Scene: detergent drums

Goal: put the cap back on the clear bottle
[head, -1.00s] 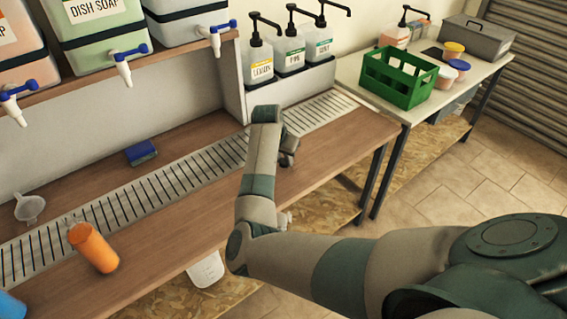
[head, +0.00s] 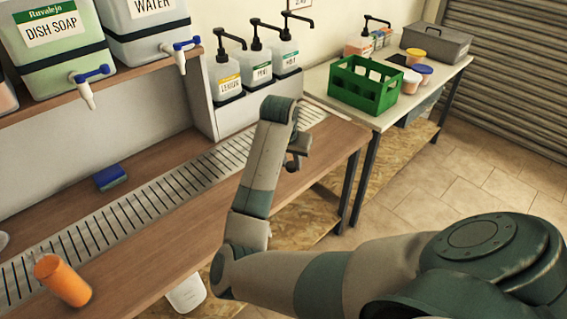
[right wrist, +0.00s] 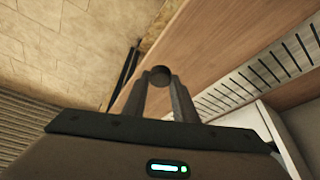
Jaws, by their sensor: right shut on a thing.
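My right gripper (head: 297,158) is over the right part of the wooden counter, mostly hidden behind its own wrist in the head view. In the right wrist view, its fingers (right wrist: 160,82) are shut on a small dark round thing, which looks like a cap (right wrist: 160,75). My left gripper is not in view.
A slotted metal drain strip (head: 130,208) runs along the counter (head: 185,225). A blue sponge (head: 110,177) lies behind it. Pump bottles (head: 257,72) stand at the back. A green crate (head: 366,92) and tubs (head: 411,58) are on the side table. The counter's middle is clear.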

